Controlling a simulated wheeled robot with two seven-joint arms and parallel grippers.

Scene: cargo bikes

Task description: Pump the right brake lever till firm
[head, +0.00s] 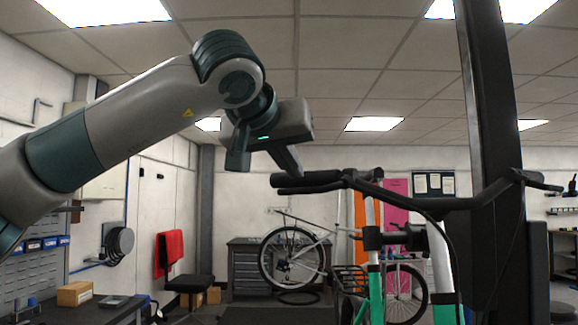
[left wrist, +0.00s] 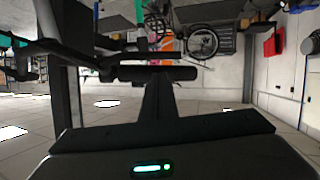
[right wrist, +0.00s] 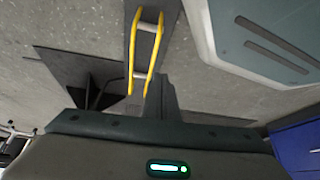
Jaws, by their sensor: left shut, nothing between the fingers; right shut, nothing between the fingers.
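The green cargo bike's black handlebar (head: 440,200) crosses the right half of the head view. At its left end are a thick dark grip (head: 305,180) and a thinner dark bar, likely the brake lever (head: 308,190), running close along it. My left gripper (head: 296,174) is shut and empty, its fingers pointing down at this end; whether they touch it is unclear. In the left wrist view, the grip (left wrist: 175,73) lies across just beyond the shut fingertips (left wrist: 158,80). My right gripper (right wrist: 160,82) is shut and empty, seen only in its wrist view.
A dark vertical post (head: 495,130) stands on the right behind the handlebar. A second bike (head: 292,255) and a grey drawer cabinet (head: 250,268) stand farther back.

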